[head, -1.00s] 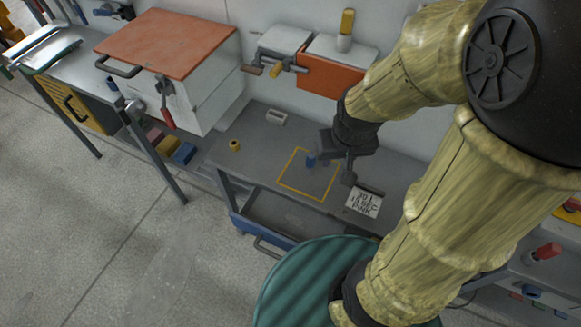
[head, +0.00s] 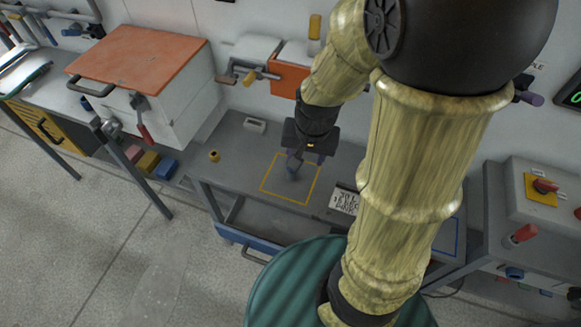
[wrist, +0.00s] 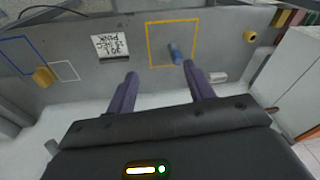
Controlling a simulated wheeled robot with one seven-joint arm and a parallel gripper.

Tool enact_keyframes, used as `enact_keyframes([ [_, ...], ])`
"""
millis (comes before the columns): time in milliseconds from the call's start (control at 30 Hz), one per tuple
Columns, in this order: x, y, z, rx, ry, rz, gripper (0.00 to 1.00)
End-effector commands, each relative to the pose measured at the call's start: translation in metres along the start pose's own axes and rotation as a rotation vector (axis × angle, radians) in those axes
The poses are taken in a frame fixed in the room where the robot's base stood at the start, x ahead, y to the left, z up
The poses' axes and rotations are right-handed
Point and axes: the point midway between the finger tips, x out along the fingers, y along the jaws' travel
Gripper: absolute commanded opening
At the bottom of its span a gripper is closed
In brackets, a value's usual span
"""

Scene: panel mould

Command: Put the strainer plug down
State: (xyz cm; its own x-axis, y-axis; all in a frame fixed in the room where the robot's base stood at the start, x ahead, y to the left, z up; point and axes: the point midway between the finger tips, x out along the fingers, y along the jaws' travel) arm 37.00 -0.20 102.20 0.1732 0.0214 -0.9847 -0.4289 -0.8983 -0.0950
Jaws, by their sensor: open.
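The strainer plug, a small blue cylinder (head: 292,174), stands inside the yellow square outline (head: 264,187) on the grey bench. In the wrist view the plug (wrist: 175,54) is within the same outline (wrist: 148,45), nearer its lower right part. My gripper (head: 294,158) is over the outline, close to the plug and partly overlapping it in the head view. In the wrist view the two purple fingers (wrist: 160,70) are spread apart with nothing between them, and the plug shows beyond their tips. Any gap to the plug is hard to judge.
A lettered card (head: 344,200) lies right of the outline. A yellow ring-like piece (head: 214,156) and a pale block (head: 255,125) are to its left and back. A blue outline (wrist: 22,40) and a yellow piece (wrist: 43,76) show in the wrist view. A white box with orange lid (head: 136,55) stands left.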

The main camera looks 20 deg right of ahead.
Motion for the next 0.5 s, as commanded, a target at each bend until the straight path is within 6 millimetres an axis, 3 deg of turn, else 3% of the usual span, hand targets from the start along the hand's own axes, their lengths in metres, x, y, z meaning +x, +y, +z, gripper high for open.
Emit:
enact_keyframes([
  [500,0.037,-0.031,-0.058,1.304,-0.074,0.126,0.53],
])
